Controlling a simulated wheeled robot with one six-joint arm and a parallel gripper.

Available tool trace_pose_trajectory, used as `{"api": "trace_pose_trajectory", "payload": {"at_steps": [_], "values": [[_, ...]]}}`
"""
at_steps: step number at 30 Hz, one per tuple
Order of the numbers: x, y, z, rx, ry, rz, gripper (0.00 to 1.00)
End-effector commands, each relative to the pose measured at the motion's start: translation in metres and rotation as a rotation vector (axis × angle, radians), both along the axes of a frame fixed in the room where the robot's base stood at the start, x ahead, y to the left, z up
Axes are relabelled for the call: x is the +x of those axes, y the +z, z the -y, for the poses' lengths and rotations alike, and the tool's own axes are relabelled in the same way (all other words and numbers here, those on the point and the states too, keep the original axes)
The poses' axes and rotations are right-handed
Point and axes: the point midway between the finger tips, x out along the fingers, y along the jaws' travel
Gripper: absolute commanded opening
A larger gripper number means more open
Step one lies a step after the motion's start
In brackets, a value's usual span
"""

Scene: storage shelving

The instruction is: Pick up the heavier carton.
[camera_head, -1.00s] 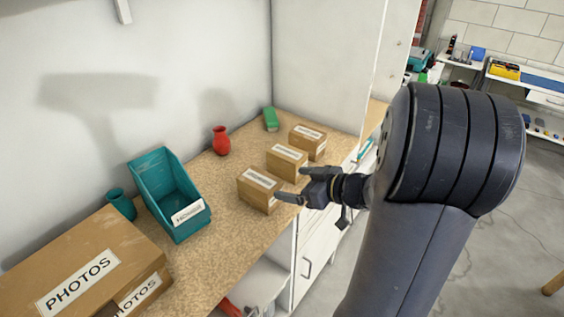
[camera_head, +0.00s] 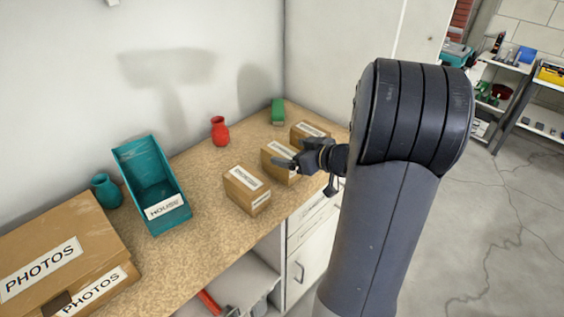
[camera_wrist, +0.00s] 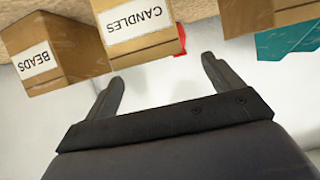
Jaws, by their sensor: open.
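Three small brown cartons with white labels stand in a row on the counter: a near one (camera_head: 245,192), a middle one (camera_head: 272,155) and a far one (camera_head: 303,131). My gripper (camera_head: 290,160) is open and empty, overlapping the middle carton's right part in the head view. In the wrist view, the carton labelled CANDLES (camera_wrist: 150,48) is beyond the spread fingers (camera_wrist: 163,82). The carton labelled BEADS (camera_wrist: 62,62) is to its left; a third carton (camera_wrist: 262,20) is cut off at upper right. Contact cannot be seen. Nothing visible shows which carton is heavier.
A teal bin (camera_head: 140,160) and a teal vase (camera_head: 105,190) stand left of the cartons. A large PHOTOS box (camera_head: 95,235) fills the near left counter. A red vase (camera_head: 219,131) and a green object (camera_head: 278,112) stand near the wall.

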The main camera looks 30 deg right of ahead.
Motion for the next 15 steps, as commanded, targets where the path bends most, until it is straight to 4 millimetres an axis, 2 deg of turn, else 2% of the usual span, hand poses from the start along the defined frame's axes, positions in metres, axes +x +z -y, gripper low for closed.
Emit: {"api": "trace_pose_trajectory", "payload": {"at_steps": [9, 15], "values": [[0.031, -0.021, -0.006, 0.001, 0.004, -0.001, 0.87], [0.045, -0.027, -0.011, -0.001, 0.001, 0.000, 0.87]]}}
